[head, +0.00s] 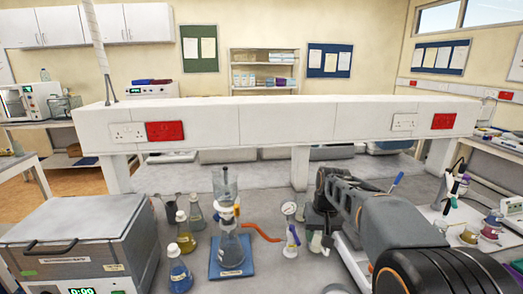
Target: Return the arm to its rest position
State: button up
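My arm (385,222) reaches in from the lower right corner over the bench and runs toward the middle of the picture. Its far end bends down, and the dark end with my gripper (322,232) is low over the bench, right of the white gauge stand (290,228). The fingers are small and partly hidden by the arm, so I cannot tell whether they are open or shut. I cannot see anything held.
A grey heated box (75,240) stands at the left. Several flasks with coloured liquid and a filter flask (230,245) on a blue base stand mid-bench. A white raised ledge with sockets (280,122) crosses behind. More flasks (470,233) stand at the right.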

jog(key=s+f+t, duration=0.2)
jog(key=s+t, duration=0.1)
jog(key=s, duration=1.6)
jog(key=shift+a+f+h, duration=0.15)
jog(key=shift+a+h, duration=0.05)
jog(key=shift+h, duration=0.2)
